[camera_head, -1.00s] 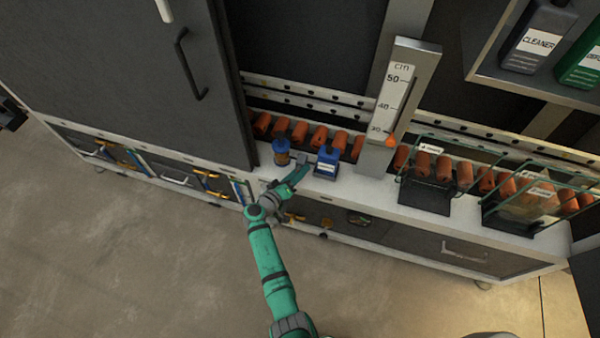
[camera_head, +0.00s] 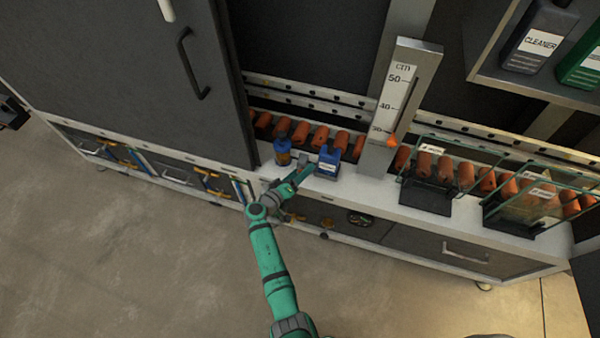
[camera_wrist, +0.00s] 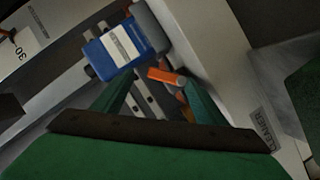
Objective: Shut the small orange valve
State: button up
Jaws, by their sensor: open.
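A small orange piece (camera_wrist: 163,75), which looks like the orange valve's handle, shows in the wrist view between my fingertips, closer to the right one. My gripper (camera_wrist: 157,84) is open, with its green fingers on either side of that area. I cannot tell whether a finger touches the orange piece. A darker orange part shows just below it, partly hidden by the right finger. In the head view my gripper (camera_head: 300,178) is at the counter's front edge, just in front of the blue bottle. I cannot make out the valve there.
A blue labelled bottle (camera_head: 328,162) and a blue-capped container (camera_head: 283,150) stand on the white counter (camera_head: 370,189). The bottle (camera_wrist: 125,48) is close to my left fingertip in the wrist view. A tall cm gauge (camera_head: 397,95) stands to the right. Glass-sided holders (camera_head: 427,197) stand farther right.

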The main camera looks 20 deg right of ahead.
jog(key=v, duration=1.2)
jog(key=shift+s+r, duration=0.15)
dwell(0.8)
jog(key=shift+a, duration=0.1)
dwell(0.3)
jog(key=v, duration=1)
jog(key=shift+s+a, duration=0.25)
jog(key=shift+a, duration=0.05)
jog(key=shift+r, duration=0.15)
